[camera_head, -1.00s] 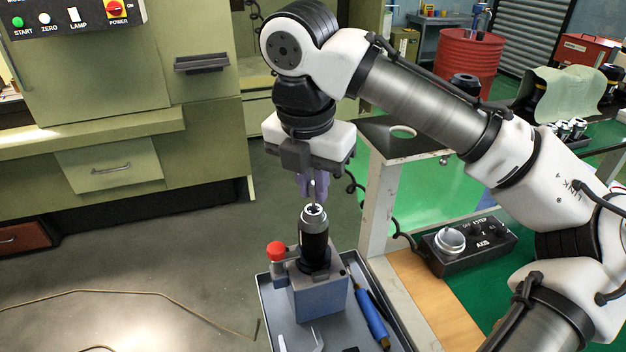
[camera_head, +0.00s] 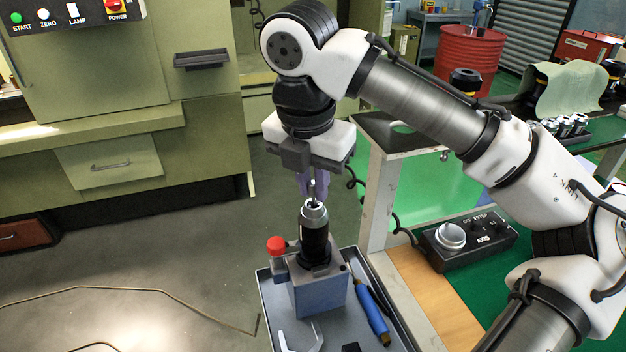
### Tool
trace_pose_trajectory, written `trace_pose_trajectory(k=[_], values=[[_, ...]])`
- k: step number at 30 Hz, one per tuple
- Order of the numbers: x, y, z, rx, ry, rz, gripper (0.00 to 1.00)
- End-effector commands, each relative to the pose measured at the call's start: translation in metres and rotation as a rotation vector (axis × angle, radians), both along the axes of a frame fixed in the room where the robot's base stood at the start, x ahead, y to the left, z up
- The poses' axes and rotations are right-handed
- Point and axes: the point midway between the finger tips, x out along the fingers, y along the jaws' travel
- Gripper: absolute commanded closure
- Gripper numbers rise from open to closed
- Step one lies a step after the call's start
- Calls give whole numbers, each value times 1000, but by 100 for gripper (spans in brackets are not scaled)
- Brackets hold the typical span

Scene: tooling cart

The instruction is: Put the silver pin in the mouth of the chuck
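The chuck (camera_head: 314,240) is a black, upright holder with a silver nose, standing on a grey-blue block (camera_head: 320,294). Its mouth faces up. My gripper (camera_head: 313,186) points straight down over the chuck, with purple fingers close above the nose. The silver pin (camera_head: 312,190) stands upright between the fingers, which look shut on it. The pin's lower end meets the chuck's mouth in the picture. I cannot tell how far inside it is, or whether it touches the rim.
The block stands in a grey tray (camera_head: 268,308). Beside it are a red-capped piece (camera_head: 276,246) and a blue-handled tool (camera_head: 371,312). A black AXIS control box (camera_head: 468,242) sits on the bench to the right. Open floor lies to the left.

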Motion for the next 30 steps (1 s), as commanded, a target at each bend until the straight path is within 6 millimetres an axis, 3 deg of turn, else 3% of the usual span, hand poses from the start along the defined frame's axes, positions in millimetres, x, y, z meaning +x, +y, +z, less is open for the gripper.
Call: trace_pose_trajectory(k=[1,5,17,30], values=[[0,0,0,0,0,0,79],[0,0,0,0,0,0,62],[-1,1,9,-1,-2,0,61],[-12,6,98,-3,-3,-4,61]])
